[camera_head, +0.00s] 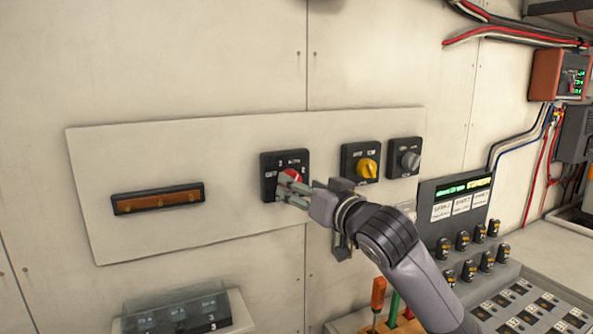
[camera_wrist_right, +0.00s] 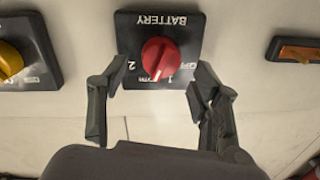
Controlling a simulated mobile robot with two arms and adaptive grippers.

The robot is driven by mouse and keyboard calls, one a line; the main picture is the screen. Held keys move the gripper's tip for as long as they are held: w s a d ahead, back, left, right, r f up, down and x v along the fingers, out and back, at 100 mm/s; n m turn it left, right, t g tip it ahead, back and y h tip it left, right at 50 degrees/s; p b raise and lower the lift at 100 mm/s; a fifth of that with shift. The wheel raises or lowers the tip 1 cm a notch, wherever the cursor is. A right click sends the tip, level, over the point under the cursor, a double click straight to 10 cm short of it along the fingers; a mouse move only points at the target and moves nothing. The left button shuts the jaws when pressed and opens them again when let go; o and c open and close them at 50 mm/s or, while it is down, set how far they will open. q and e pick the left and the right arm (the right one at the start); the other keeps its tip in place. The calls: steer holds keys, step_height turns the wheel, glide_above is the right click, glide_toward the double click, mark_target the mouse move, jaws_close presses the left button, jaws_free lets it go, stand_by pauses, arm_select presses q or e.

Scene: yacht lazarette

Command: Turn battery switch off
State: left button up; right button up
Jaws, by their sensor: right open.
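The battery switch is a black square plate (camera_head: 270,160) with a round red knob (camera_head: 291,175), mounted on the pale wall panel. My right gripper (camera_head: 287,192) is at the switch. In the wrist view its open fingers (camera_wrist_right: 157,80) are spread either side of the knob's lower part, with gaps to the knob. My left gripper is out of view.
A yellow-knob switch (camera_head: 367,167) and a grey-knob switch (camera_head: 409,159) sit to the right on the panel. An orange strip (camera_head: 160,200) is at left. A console with several small switches (camera_head: 463,240) and upright tool handles (camera_head: 378,293) stand below right.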

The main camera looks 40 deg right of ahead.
steer(key=shift+p+x, duration=0.3)
steer(key=shift+x, duration=1.15)
steer(key=shift+c, duration=0.2)
steer(key=c, duration=1.1)
steer(key=shift+r+n, duration=0.1)
steer(key=shift+n, duration=0.3)
steer(key=n+p, duration=0.1)
steer(key=n, duration=0.4)
steer(key=n+h+p, duration=0.1)
steer(key=n+p, duration=0.1)
steer(key=n, duration=0.3)
steer(key=n+g+p, duration=0.1)
steer(key=n, duration=0.5)
steer(key=shift+a+p, duration=0.25)
steer(key=shift+p, duration=0.15)
steer(key=shift+n, duration=0.3)
